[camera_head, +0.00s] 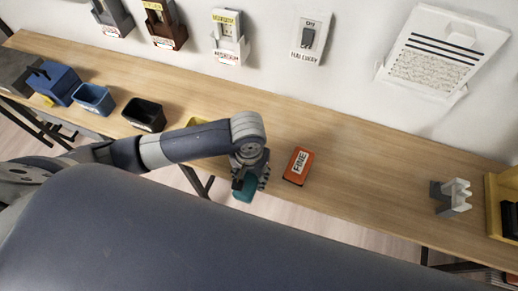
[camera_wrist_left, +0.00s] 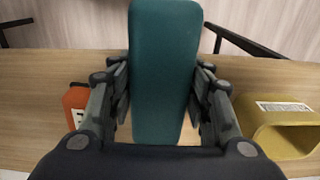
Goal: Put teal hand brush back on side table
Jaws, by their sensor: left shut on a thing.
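The teal hand brush (camera_head: 245,189) is in my left gripper (camera_head: 249,179) in the head view, by the front edge of the long wooden table (camera_head: 365,165). In the left wrist view the brush (camera_wrist_left: 162,70) fills the middle, long and smooth, with a finger of my left gripper (camera_wrist_left: 160,95) on each side, shut on it. The brush hides what lies directly behind it. Whether its lower end touches the table cannot be told. My right gripper is not in view.
An orange block marked FINE (camera_head: 298,166) lies right of my left gripper. A yellow bin (camera_wrist_left: 282,130) is on its other side. Blue (camera_head: 93,98) and black (camera_head: 145,114) bins stand left. A grey holder (camera_head: 452,197) stands at right; tabletop between is clear.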

